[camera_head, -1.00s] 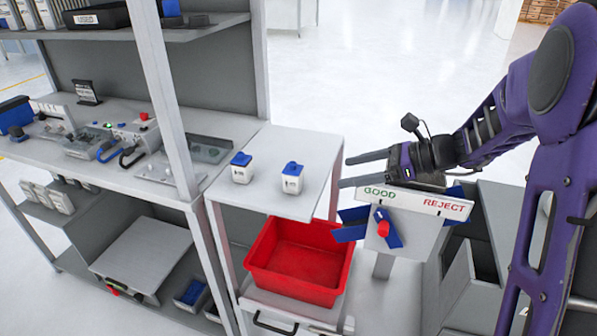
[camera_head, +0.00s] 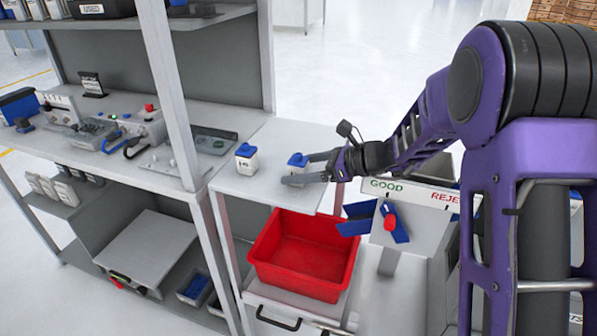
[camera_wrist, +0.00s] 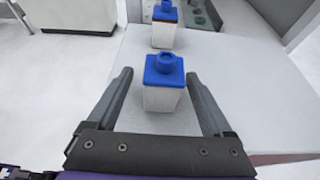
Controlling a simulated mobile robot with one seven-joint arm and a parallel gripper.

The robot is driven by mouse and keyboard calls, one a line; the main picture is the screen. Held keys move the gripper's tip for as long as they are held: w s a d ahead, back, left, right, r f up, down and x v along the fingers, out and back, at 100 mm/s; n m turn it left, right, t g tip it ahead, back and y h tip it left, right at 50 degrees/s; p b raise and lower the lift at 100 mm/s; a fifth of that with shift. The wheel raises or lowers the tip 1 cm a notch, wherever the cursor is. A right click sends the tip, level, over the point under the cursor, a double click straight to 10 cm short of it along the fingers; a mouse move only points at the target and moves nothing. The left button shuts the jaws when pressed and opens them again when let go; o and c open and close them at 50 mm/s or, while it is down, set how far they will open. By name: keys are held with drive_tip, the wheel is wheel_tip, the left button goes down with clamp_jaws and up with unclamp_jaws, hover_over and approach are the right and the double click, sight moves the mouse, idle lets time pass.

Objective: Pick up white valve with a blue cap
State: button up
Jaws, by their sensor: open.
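Two white valves with blue caps stand upright on a small white side table (camera_head: 262,188). The left valve (camera_head: 246,158) stands free. The right valve (camera_head: 297,163) is by my gripper (camera_head: 296,169), whose fingers reach in from the right and partly cover it. In the wrist view the nearer valve (camera_wrist: 163,88) lies between the two open fingers of my gripper (camera_wrist: 159,85), with a gap on each side. The farther valve (camera_wrist: 165,28) stands beyond it, past the fingertips.
A red bin (camera_head: 303,255) sits below the table. A GOOD/REJECT sign (camera_head: 420,193) stands to the right, under my arm. A grey shelf unit with a workbench (camera_head: 150,180) adjoins the table on the left, its upright post close by.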

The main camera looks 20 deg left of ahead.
drive_tip(key=x, duration=0.3)
drive_tip(key=shift+w+a+f, duration=0.15)
drive_tip(key=shift+a+f, duration=0.1)
clamp_jaws()
